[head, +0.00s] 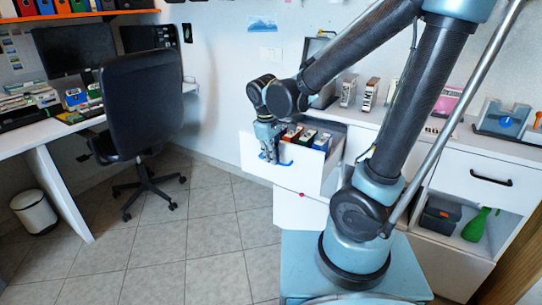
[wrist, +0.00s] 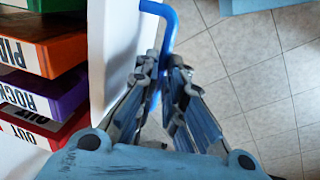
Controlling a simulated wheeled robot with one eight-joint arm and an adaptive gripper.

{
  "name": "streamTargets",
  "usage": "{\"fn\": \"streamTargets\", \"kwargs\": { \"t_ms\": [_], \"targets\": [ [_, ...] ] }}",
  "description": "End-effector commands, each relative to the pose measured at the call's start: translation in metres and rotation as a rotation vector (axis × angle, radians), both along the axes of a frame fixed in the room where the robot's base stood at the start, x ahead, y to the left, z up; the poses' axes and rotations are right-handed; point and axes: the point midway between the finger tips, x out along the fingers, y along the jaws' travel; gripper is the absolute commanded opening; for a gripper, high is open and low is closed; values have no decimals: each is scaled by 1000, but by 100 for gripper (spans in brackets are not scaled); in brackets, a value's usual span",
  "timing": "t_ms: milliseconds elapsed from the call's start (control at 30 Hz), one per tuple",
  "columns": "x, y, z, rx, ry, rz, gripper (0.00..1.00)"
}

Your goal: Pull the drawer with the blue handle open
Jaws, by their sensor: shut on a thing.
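The white drawer (head: 307,172) stands pulled out from the cabinet, with several boxes visible inside it. Its blue handle (head: 286,163) is on the front panel, partly hidden by my gripper (head: 268,155). In the wrist view, my gripper (wrist: 168,80) is shut on the blue handle (wrist: 168,22), with the handle passing between the fingers. The drawer's front panel (wrist: 108,60) is just left of the fingers there, with coloured boxes behind it.
A lower white front with a red knob (head: 301,195) is under the drawer. A black office chair (head: 143,110) and a white desk (head: 55,175) stand at left. Tiled floor (head: 190,235) is clear between. Another drawer with a black handle (head: 491,178) is at right.

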Motion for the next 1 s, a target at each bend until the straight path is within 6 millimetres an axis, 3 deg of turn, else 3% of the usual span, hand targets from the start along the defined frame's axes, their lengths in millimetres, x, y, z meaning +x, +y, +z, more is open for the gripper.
{"fn": "streamTargets", "kwargs": {
  "t_ms": [200, 300, 333, 767, 1000],
  "targets": [
    [1, 0, 0, 1, -1, -1, 0],
    [1, 0, 0, 1, -1, -1, 28],
    [1, 0, 0, 1, -1, -1, 30],
    [0, 0, 4, 1, -1, -1, 30],
    [-4, 2, 27, 1, 0, 0, 30]
  ]
}}
